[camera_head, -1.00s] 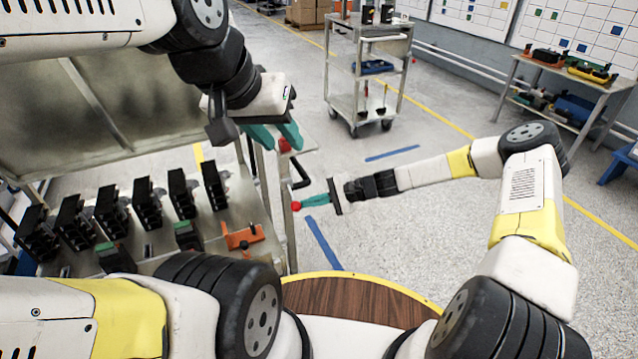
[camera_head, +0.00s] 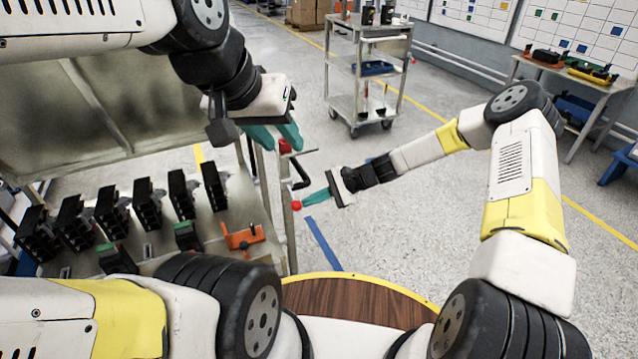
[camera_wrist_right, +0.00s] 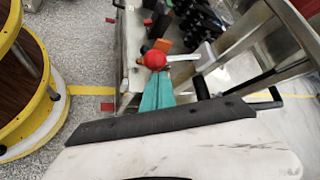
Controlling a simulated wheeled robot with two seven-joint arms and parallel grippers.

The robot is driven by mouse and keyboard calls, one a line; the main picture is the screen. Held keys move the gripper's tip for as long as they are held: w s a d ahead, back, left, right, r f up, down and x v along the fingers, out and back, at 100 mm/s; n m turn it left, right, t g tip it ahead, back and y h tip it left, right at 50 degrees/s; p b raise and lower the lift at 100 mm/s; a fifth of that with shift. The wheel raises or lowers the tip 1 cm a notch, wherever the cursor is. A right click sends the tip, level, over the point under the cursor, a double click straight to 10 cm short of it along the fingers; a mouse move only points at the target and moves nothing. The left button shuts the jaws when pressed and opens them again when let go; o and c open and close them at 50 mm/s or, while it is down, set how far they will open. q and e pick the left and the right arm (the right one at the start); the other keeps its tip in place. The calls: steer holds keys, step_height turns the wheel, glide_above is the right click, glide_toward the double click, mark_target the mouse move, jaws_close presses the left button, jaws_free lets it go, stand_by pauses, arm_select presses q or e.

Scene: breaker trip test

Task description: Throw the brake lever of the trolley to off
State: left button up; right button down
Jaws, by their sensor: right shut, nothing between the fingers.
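The brake lever's red ball knob (camera_head: 296,205) is at the right side of the near trolley (camera_head: 282,235). In the right wrist view the red knob (camera_wrist_right: 154,59) is just past the teal fingertips, with a pale rod beside it. My right gripper (camera_head: 304,200) is shut with nothing between its fingers. Its fingertips (camera_wrist_right: 157,78) are at the knob, touching or very close; I cannot tell which. My left gripper (camera_head: 275,136) hangs higher, above the trolley's right edge, its teal fingers apart and apparently empty. The lever's base is hidden.
Several black breakers (camera_head: 145,202) stand on the near trolley, with an orange fixture (camera_head: 243,237). A black handle (camera_head: 301,175) sticks out close above the knob. A round wooden top (camera_head: 345,297) is in front. Another trolley (camera_head: 362,100) stands farther back. Floor to the right is clear.

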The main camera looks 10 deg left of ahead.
steer(key=shift+w+a+r+m+g+h, duration=0.1)
steer(key=shift+r+m+g+h, duration=0.5)
steer(key=shift+r, duration=0.35)
steer(key=shift+w+a+r+m+g+h, duration=0.1)
steer(key=shift+r+m+g+h, duration=0.45)
steer(key=shift+r, duration=0.45)
steer(key=shift+a+r+m+g+h, duration=0.1)
steer(key=shift+r+m+g+h, duration=0.3)
steer(key=shift+r+g, duration=0.45)
steer(key=shift+w+r, duration=0.1)
steer(key=shift+r, duration=0.1)
steer(key=shift+r, duration=0.15)
